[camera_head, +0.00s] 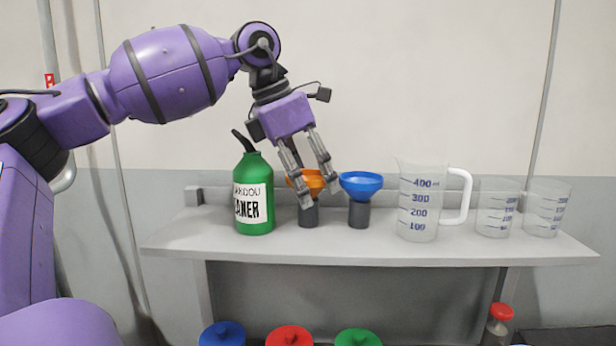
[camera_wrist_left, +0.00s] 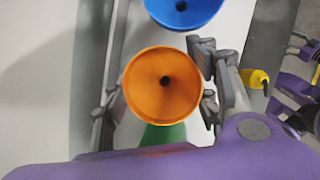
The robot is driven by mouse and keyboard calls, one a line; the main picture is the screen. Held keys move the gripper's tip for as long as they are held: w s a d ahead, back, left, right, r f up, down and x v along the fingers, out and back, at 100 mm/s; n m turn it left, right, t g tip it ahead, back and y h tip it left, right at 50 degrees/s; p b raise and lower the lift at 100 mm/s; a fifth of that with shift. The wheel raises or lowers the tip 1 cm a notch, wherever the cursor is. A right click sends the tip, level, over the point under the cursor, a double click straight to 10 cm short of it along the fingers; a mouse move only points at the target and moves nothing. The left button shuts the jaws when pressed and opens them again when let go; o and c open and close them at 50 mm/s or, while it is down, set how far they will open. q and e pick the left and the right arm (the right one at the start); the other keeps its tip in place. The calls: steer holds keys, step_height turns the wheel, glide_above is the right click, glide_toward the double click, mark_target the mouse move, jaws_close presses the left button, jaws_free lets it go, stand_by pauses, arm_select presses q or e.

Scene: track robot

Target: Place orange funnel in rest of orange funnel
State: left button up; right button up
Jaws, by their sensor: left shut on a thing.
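The orange funnel (camera_head: 309,179) sits at the dark grey cylindrical rest (camera_head: 309,215) on the shelf, partly covered by my gripper. I cannot tell whether it is fully seated. My left gripper (camera_head: 319,192) reaches down from above with its fingers at the funnel's sides, shut on it. In the left wrist view the orange funnel (camera_wrist_left: 162,85) faces the camera, between the two fingers of the left gripper (camera_wrist_left: 160,98). My right gripper is not in the head view.
A blue funnel (camera_head: 361,185) stands in its own dark rest just right of the orange one. A green cleaner bottle (camera_head: 254,195) stands close on the left. A handled measuring jug (camera_head: 418,202) and two clear beakers (camera_head: 497,207) stand right on the shelf (camera_head: 370,249). Coloured lids show below.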

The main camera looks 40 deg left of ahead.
arm_select(q)
steer(key=shift+f, duration=0.1)
steer(key=o, duration=1.1)
steer(key=shift+c, duration=0.2)
